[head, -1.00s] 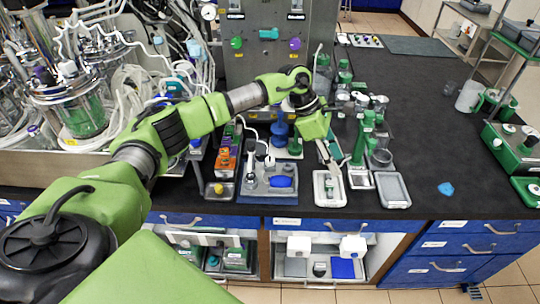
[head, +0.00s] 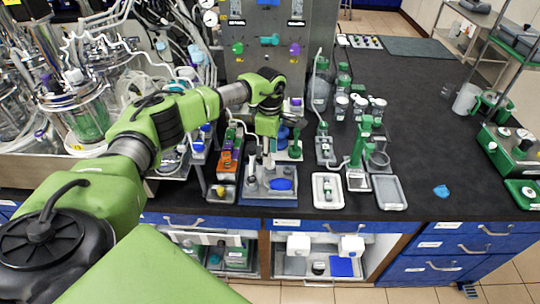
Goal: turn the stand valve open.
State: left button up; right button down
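My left arm reaches in from the left over the black bench. Its gripper (head: 269,160) points down above the back part of a grey tray (head: 254,197) on a blue mat. The fingers are small and close to light-coloured items there, so I cannot tell whether they touch or are shut. A blue flat piece (head: 281,184) lies in the tray, right of the fingertips. I cannot tell for sure which part is the stand valve. A blue upright part and a green upright part (head: 296,147) stand just behind and right of the gripper, partly hidden by it. My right gripper is out of view.
A white tray (head: 316,201) and a grey tray (head: 402,205) lie to the right near the front edge. A green stand (head: 358,150) rises behind them. An orange rack (head: 227,164) is at left.

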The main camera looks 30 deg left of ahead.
pick_arm(q)
jog(key=shift+f, duration=1.65)
grip_shut()
